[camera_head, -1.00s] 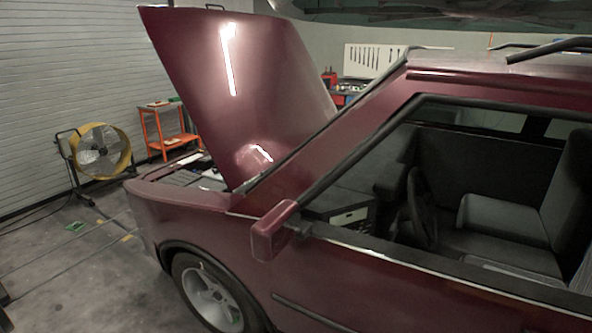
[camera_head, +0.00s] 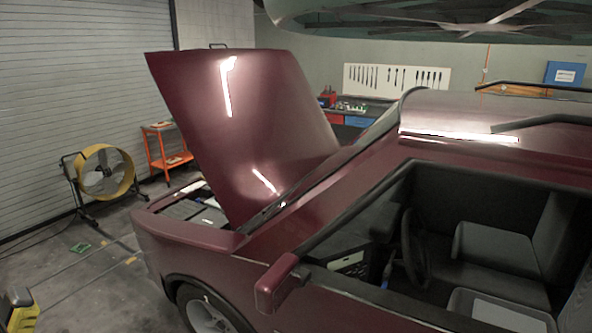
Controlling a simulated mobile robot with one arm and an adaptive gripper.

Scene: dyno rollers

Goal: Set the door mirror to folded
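The door mirror (camera_head: 274,284) is a dark red housing with a black mount at the front corner of the car's side window. It sticks out from the door of the dark red car (camera_head: 340,318). Its glass side is not clearly visible, so its exact fold angle is hard to judge. My gripper is not in view.
The car's hood (camera_head: 240,130) stands raised. A yellow fan (camera_head: 104,172) and an orange cart (camera_head: 166,150) stand on the floor at left. A yellow and dark object (camera_head: 20,310) shows at the lower left edge. Another vehicle's underside (camera_head: 430,20) hangs overhead.

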